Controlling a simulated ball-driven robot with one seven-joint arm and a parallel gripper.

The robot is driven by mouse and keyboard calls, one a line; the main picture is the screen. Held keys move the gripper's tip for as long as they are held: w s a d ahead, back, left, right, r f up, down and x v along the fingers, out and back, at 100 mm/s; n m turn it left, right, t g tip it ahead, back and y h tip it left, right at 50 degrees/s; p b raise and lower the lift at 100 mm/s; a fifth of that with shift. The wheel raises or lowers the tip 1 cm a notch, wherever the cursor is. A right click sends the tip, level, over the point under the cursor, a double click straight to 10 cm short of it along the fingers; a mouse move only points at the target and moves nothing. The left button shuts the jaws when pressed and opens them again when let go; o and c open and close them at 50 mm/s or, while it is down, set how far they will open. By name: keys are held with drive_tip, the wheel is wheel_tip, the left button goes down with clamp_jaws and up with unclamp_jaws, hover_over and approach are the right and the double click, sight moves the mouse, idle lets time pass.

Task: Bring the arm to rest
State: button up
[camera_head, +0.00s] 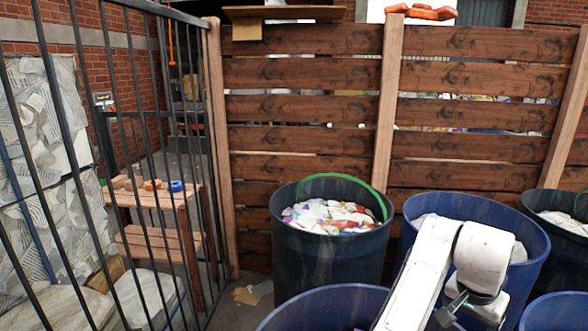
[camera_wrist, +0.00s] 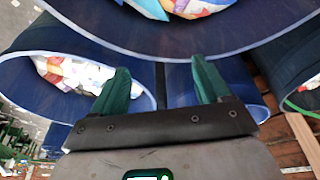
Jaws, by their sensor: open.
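My gripper (camera_wrist: 160,88) shows in the wrist view with its two green fingers spread apart and nothing between them. It is above and among several blue barrels, with a large blue barrel (camera_wrist: 190,40) across the top of that view. In the head view my white arm reaches up from the lower right, in front of a blue barrel (camera_head: 537,240). The gripper's fingers cannot be made out in the head view.
A dark barrel (camera_head: 325,256) full of mixed waste stands at the centre, with more barrels around it. A wooden plank fence (camera_head: 300,108) closes the back. A black metal railing (camera_head: 125,60) and a small wooden shelf (camera_head: 150,196) are on the left.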

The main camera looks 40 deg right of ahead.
drive_tip(key=w+a+f+n+t+h, duration=0.2)
drive_tip(key=w+a+f+n, duration=0.5)
drive_tip(key=n, duration=0.4)
drive_tip(key=s+a+f+n+y, duration=0.2)
drive_tip(key=a+f, duration=0.4)
drive_tip(key=a, duration=0.4)
drive_tip(key=s+a+f+n+y, duration=0.3)
drive_tip(key=s+a+f+n, duration=0.2)
drive_tip(key=a, duration=0.6)
wheel_tip(320, 180, down, 2)
drive_tip(key=shift+s+a+f+b, duration=0.15)
drive_tip(key=shift+s+a+b, duration=0.15)
drive_tip(key=shift+s+b, duration=0.1)
